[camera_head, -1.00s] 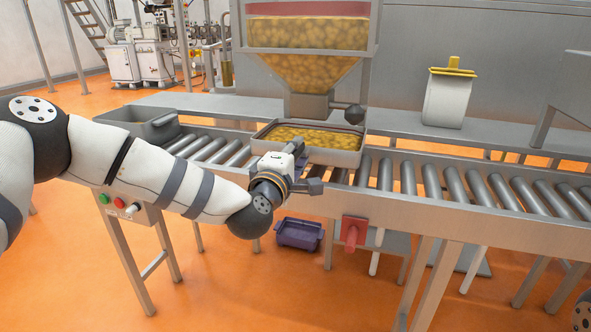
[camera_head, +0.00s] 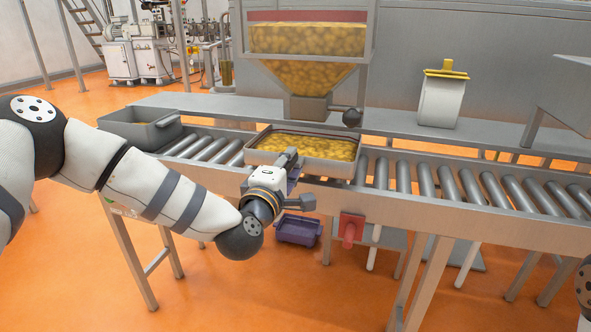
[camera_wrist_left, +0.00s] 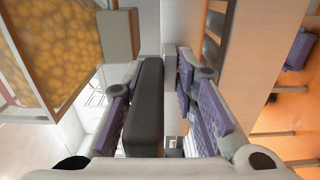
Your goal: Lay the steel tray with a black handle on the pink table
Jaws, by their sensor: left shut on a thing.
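The steel tray (camera_head: 331,166) is full of yellow pieces and sits on the roller conveyor below the hopper. Its handle is mostly hidden by my gripper in the head view. My left gripper (camera_head: 293,179) is at the tray's near side. In the left wrist view the black handle (camera_wrist_left: 145,105) lies between the purple finger pads, and the gripper is shut on it. No pink table can be made out. My right gripper is not in view.
A hopper (camera_head: 308,75) with yellow pieces stands over the tray. Another grey tray (camera_head: 120,128) lies at the conveyor's left end. Bare rollers (camera_head: 445,186) run to the right. A white canister with a yellow top (camera_head: 441,100) stands behind. A purple bin (camera_head: 298,231) is below the conveyor.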

